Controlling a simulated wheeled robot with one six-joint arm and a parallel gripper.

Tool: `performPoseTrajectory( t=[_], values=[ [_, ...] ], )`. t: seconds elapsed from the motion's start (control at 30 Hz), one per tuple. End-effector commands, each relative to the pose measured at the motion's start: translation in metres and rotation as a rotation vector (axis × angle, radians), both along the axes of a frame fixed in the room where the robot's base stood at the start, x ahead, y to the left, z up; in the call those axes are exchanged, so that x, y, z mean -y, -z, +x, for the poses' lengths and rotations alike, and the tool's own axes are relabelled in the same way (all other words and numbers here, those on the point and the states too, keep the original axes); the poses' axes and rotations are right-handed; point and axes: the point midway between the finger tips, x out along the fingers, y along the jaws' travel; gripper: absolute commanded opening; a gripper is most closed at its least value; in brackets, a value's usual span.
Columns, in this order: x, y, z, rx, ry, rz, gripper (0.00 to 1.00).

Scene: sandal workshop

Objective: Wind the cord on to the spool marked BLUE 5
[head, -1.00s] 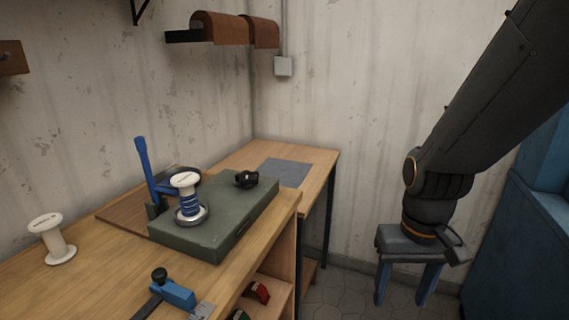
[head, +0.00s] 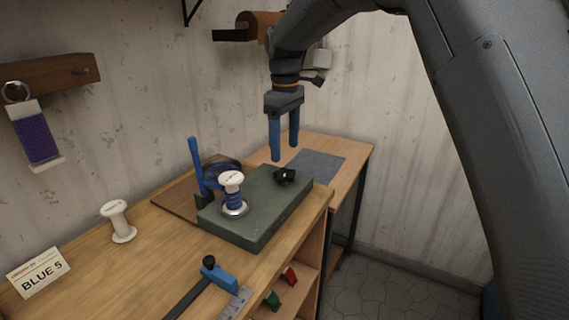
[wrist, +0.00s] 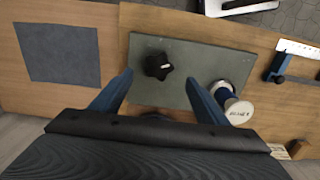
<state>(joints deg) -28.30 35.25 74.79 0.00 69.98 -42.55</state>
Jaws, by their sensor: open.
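A white spool (head: 233,194) with some blue cord round its core stands upright on a metal seat on the green block (head: 262,229). Its top label is too small to read. A black knob (head: 285,174) sits on the same block, and also shows in the wrist view (wrist: 158,65). A second white spool (head: 118,221), bare of cord, stands on the bench at the left. A card (head: 39,273) reading BLUE 5 stands in front of it. My gripper (head: 285,155) is open and empty, pointing down above the block's far side. The spool also shows in the wrist view (wrist: 238,111).
A blue upright lever (head: 196,165) stands behind the spool. A blue clamp or gauge (head: 219,276) lies at the bench's front edge. A purple-wound holder (head: 36,138) hangs on the left wall.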

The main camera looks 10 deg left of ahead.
Motion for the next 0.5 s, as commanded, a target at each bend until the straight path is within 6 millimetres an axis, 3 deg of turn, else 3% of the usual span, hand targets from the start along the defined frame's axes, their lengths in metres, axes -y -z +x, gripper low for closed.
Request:
performPoseTrajectory(
  t=[0.5],
  values=[
    [-0.001,0.066,-0.001,-0.003,-0.004,-0.001,0.68]
  ],
)
